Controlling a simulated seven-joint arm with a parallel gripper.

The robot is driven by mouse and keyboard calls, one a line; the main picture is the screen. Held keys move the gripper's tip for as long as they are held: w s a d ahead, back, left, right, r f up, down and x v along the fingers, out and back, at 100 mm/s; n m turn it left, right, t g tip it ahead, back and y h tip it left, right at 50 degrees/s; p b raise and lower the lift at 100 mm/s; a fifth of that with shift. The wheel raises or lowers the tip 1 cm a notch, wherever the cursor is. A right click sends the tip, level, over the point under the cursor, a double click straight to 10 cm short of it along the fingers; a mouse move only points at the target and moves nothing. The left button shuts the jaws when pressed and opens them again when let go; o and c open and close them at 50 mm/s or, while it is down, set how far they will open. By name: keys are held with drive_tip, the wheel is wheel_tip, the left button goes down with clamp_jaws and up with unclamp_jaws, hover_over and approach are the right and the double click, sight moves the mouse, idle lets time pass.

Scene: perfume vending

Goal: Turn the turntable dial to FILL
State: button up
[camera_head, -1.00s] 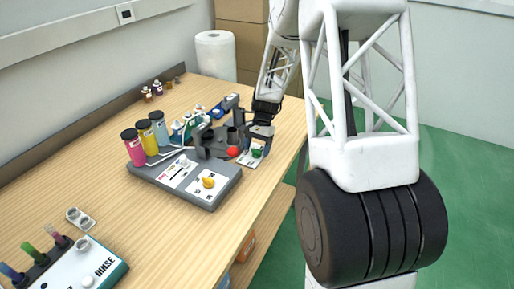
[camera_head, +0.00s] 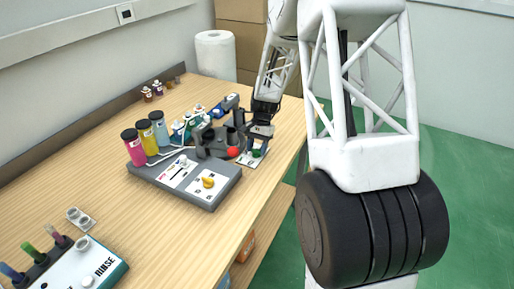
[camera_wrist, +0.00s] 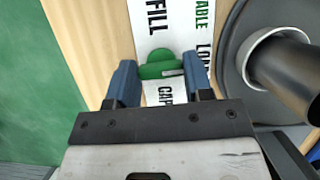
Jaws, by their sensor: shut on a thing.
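The green turntable dial (camera_wrist: 158,66) sits on a white label plate (camera_wrist: 170,30) in the wrist view. The plate reads TABLE, with FILL above the dial, LOAD to its right and CAP below it. A pale mark on the dial lies toward its right side. My gripper (camera_wrist: 160,76) is over the dial, its blue fingers closed on the dial's two sides. In the head view, my gripper (camera_head: 259,143) is at the table's right edge and the dial (camera_head: 256,153) shows small below it, partly covered.
A dark round turntable (camera_head: 214,143) with a grey cup (camera_wrist: 275,55) stands close beside the dial. A red button (camera_head: 233,152) is just left of it. A grey panel with a yellow dial (camera_head: 208,183) and several coloured bottles (camera_head: 158,128) stand nearer on the table.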

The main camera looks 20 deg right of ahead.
drive_tip(key=n+h, duration=0.1)
drive_tip(key=n, duration=0.3)
drive_tip(key=shift+a+g, duration=0.1)
drive_tip(key=shift+g, duration=0.3)
drive_tip(key=n+h, duration=0.2)
drive_tip(key=n, duration=0.2)
drive_tip(key=shift+n, duration=0.4)
drive_tip(key=n, duration=0.2)
drive_tip(key=n+h, duration=0.1)
drive_tip(key=n, duration=0.1)
drive_tip(key=shift+a+h, duration=0.1)
drive_tip(key=shift+h, duration=0.2)
drive_tip(key=shift+n+t+h, duration=0.5)
drive_tip(key=shift+n+h, duration=0.2)
drive_tip(key=shift+n, duration=1.5)
drive_tip(key=o, duration=0.9)
drive_tip(key=v, duration=0.7)
drive_tip(key=shift+a+r, duration=0.15)
drive_tip(key=shift+r, duration=0.2)
